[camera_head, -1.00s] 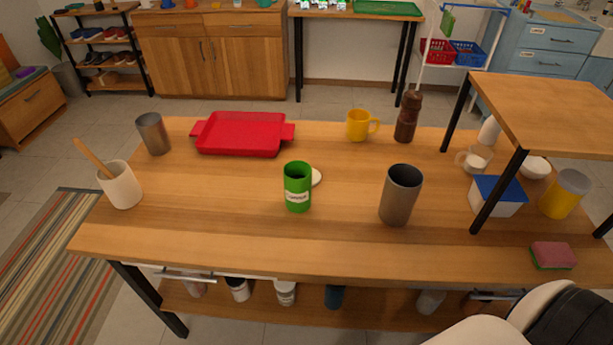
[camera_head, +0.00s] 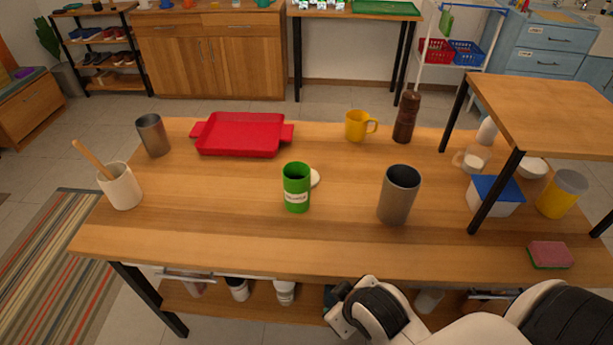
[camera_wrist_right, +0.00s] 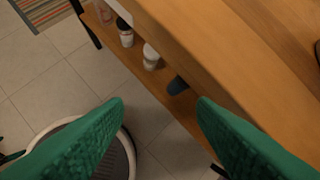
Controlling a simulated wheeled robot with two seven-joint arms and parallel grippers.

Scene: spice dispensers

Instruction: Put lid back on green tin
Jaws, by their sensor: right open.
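The green tin (camera_head: 296,188) stands upright and open-topped in the middle of the table, with a pale label on its front. A small white round thing (camera_head: 315,178), which may be the lid, lies flat just behind and right of the tin, partly hidden by it. In the head view my right arm is at the bottom right, below the table's front edge; its fingertips are hard to make out there. In the right wrist view my right gripper (camera_wrist_right: 160,108) is open and empty, its green fingers wide apart over the floor beside the table. My left gripper is not in view.
A grey cup (camera_head: 397,196) stands right of the tin. A red tray (camera_head: 240,135), yellow mug (camera_head: 356,126) and pepper mill (camera_head: 406,117) are behind. A raised wooden shelf (camera_head: 550,110) stands at the right, with a sponge (camera_head: 551,255) in front. The table front is clear.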

